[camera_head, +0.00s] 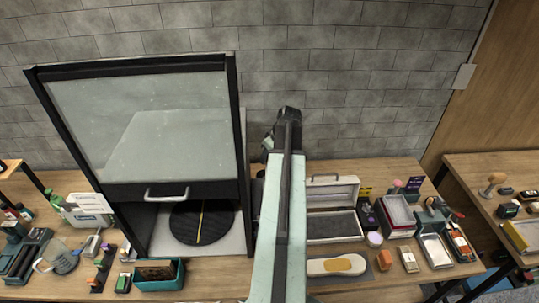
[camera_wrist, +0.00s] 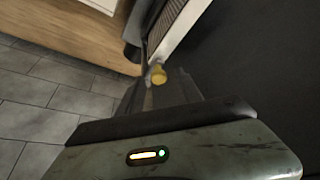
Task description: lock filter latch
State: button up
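A yellow knob (camera_wrist: 157,73), which looks like the filter latch, shows in the wrist view at the lower end of a pale frame with a ribbed filter panel (camera_wrist: 176,20). My gripper (camera_wrist: 156,88) points at the knob, with its dark, blurred fingers just below and beside it. I cannot tell whether they touch it or how far apart they are. In the head view my arm reaches forward along the right side of the black-framed cabinet (camera_head: 236,130). The filter, the knob and my fingertips are hidden there behind the cabinet and my arm.
The cabinet's clear front panel (camera_head: 150,120) has a handle, with a round black turntable (camera_head: 203,222) below. A dark wall fills the wrist view's right side.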

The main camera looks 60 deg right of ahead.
jog(key=p+v, duration=0.7)
jog(key=shift+r, duration=0.4)
jog(key=shift+s, duration=0.1)
